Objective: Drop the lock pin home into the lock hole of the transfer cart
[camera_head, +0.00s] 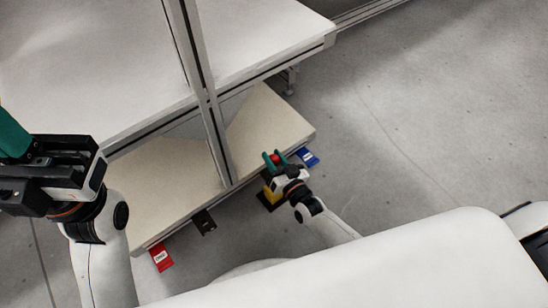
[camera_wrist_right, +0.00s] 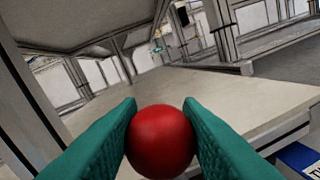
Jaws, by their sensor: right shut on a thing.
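The lock pin shows as a round red knob (camera_wrist_right: 160,140) between the green fingers of my right gripper (camera_wrist_right: 160,132); its shaft is hidden. In the head view the right gripper (camera_head: 276,157) is shut on the red knob (camera_head: 276,156) at the front edge of the transfer cart's low beige deck (camera_head: 268,120). A yellow part (camera_head: 269,194) on a dark base shows beside the right gripper. The lock hole is not visible. My left gripper (camera_head: 14,136) is at the far left, its fingertips cut off or hidden, so its opening cannot be told.
A blue tag (camera_head: 308,157) and a red tag (camera_head: 161,258) stick out at the deck's edge, with a black bracket (camera_head: 204,221) between them. A grey post (camera_head: 208,105) rises before the upper white tabletop (camera_head: 90,60). The floor to the right is clear.

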